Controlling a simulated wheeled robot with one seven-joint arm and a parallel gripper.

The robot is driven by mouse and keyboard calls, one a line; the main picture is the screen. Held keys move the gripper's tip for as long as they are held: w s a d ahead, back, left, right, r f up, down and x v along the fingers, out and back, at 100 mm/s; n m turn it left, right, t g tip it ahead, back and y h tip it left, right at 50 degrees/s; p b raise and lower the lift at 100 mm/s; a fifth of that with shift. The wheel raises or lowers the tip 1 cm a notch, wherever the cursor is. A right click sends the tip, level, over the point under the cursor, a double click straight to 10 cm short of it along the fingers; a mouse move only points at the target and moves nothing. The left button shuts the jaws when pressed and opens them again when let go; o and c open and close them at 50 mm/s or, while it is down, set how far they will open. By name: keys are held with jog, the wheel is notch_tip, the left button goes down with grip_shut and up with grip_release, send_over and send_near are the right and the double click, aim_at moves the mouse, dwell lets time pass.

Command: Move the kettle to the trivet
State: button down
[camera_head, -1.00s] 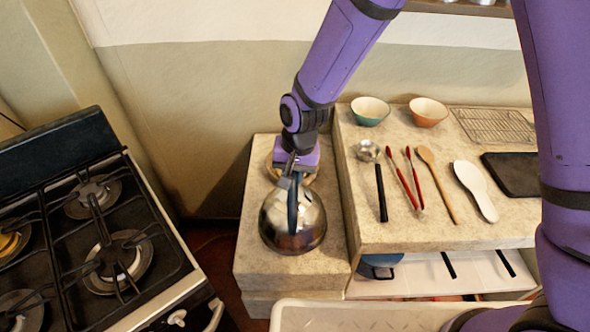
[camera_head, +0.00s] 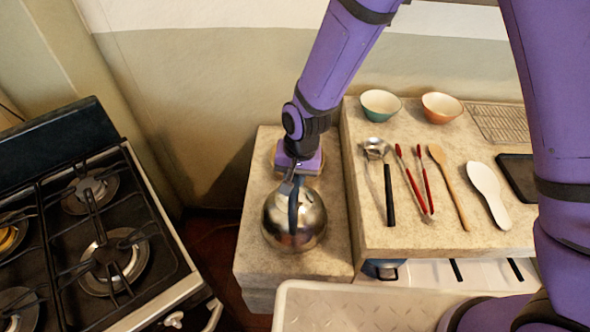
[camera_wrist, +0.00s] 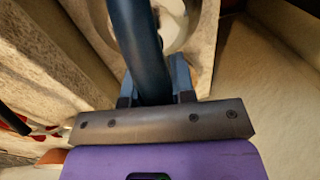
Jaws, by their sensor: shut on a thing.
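The kettle (camera_head: 300,228) is a round, shiny metal body with a dark blue handle. It is over the narrow stone counter left of the main worktop; I cannot tell whether it touches the surface. My gripper (camera_head: 293,180) is shut on the handle from the back. In the wrist view the dark blue handle (camera_wrist: 140,40) runs between the fingers of my gripper (camera_wrist: 155,88). A tan, rounded piece, seemingly the trivet (camera_head: 320,168), shows on the counter behind the kettle, mostly hidden by my gripper.
The black gas stove (camera_head: 105,250) is at the left, past a gap. The higher worktop (camera_head: 400,235) at the right holds two bowls (camera_head: 381,105), a ladle (camera_head: 376,147), red tongs (camera_head: 415,185), spoons and a dark board. A pale ribbed tray (camera_head: 350,305) is in front.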

jog(key=c, duration=1)
grip_release()
jog(key=shift+o, duration=0.2)
notch_tip(320, 180, up, 12)
jog(key=d, duration=0.1)
jog(key=shift+d, duration=0.3)
